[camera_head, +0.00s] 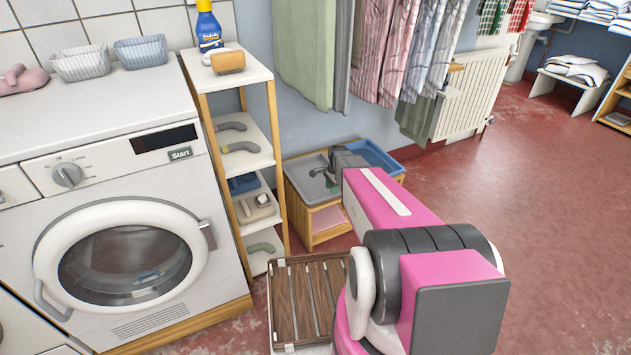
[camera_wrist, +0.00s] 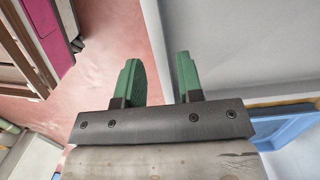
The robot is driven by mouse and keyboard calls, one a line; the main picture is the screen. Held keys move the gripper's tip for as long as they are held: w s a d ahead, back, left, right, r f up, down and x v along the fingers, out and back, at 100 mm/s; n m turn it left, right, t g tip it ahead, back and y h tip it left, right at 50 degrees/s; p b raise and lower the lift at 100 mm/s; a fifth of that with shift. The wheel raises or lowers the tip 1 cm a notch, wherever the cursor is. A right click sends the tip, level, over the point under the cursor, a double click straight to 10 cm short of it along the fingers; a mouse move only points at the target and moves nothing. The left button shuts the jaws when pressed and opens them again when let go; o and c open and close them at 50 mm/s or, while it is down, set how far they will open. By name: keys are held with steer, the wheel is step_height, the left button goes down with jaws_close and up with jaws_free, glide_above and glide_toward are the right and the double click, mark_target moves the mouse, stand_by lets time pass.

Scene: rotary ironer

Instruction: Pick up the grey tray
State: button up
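The grey tray (camera_head: 303,182) lies on a low wooden stand beyond the narrow shelf in the head view. In the wrist view it is the large grey surface (camera_wrist: 235,45) at upper right, with its pale rim running between my fingers. My gripper (camera_wrist: 159,80) is open, with one green finger on the floor side of the rim and the other on the tray's inner side. I cannot tell whether either finger touches it. In the head view my gripper (camera_head: 333,183) is over the tray, and my arm hides part of the stand.
A blue tray (camera_head: 376,156) lies right beside the grey one. A narrow shelf (camera_head: 245,150) with several items stands to the left, next to the washing machine (camera_head: 125,250). A slatted wooden piece (camera_head: 306,300) is low in front. Red floor (camera_head: 550,200) is open at right.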

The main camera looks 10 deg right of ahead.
steer(key=f, duration=0.5)
steer(key=shift+w+f, duration=0.25)
steer(key=shift+f, duration=0.05)
jaws_close()
